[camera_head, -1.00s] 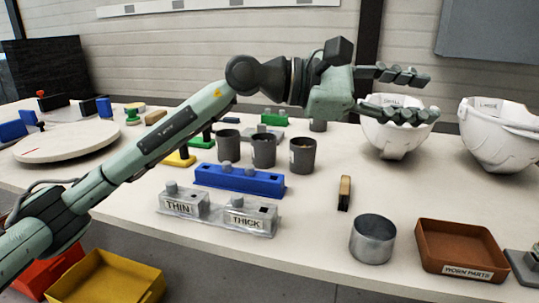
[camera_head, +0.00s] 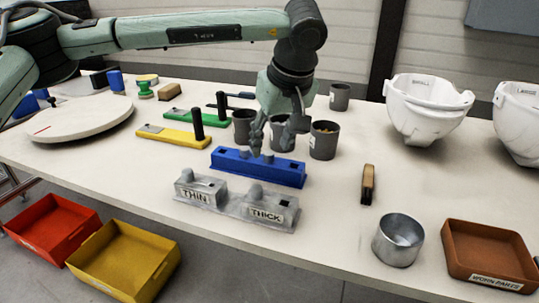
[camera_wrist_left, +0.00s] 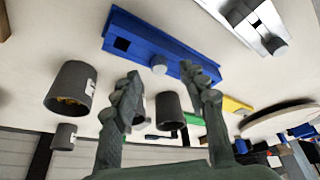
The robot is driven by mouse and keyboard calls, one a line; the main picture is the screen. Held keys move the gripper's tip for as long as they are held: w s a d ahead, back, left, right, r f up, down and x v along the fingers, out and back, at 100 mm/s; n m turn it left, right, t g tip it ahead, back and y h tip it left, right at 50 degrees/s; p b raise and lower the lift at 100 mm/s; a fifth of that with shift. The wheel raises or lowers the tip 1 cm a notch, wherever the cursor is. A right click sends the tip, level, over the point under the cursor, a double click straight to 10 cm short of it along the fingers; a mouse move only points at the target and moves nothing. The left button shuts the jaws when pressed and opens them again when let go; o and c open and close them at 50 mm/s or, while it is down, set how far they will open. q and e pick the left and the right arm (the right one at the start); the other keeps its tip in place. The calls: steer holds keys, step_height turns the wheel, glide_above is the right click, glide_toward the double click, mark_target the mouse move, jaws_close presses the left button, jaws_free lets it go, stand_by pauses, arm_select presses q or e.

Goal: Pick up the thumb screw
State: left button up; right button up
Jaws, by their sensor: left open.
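I cannot make out a thumb screw for certain. Three dark grey cups stand in a row behind the blue block (camera_head: 285,174); the right cup (camera_head: 324,143) holds brownish small things, also seen in the left wrist view (camera_wrist_left: 72,88). My left gripper (camera_head: 270,146) points down, open, over the middle cup and the back of the blue block, partly hiding both. In the left wrist view its fingers (camera_wrist_left: 161,80) are apart with nothing between them. A grey round knob (camera_wrist_left: 159,65) on the blue block shows just beyond them. My right gripper is not in view.
A grey block labelled THIN and THICK (camera_head: 236,207) stands in front. A metal cup (camera_head: 398,241), a brown WORN PARTS tray (camera_head: 489,254) and white helmet shells (camera_head: 428,105) are to the right. Yellow (camera_head: 172,137) and green holders with dark posts stand left.

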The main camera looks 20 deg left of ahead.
arm_select(q)
steer(key=shift+x, duration=1.45)
jaws_close()
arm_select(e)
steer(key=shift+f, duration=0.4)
arm_select(q)
steer(key=shift+r, duration=0.5)
steer(key=r, duration=0.3)
steer(key=shift+s+a+r+b, duration=0.15)
steer(key=shift+a+r+b, duration=0.15)
steer(key=shift+a, duration=0.05)
steer(key=s+a+r+b, duration=0.1)
steer(key=s+a+r, duration=0.4)
steer(key=a, duration=0.4)
steer(key=shift+s+r, duration=0.4)
steer(key=shift+r, duration=0.35)
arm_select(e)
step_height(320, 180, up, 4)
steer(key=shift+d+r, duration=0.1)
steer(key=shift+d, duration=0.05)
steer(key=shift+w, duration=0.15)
arm_select(q)
steer(key=shift+r, duration=0.15)
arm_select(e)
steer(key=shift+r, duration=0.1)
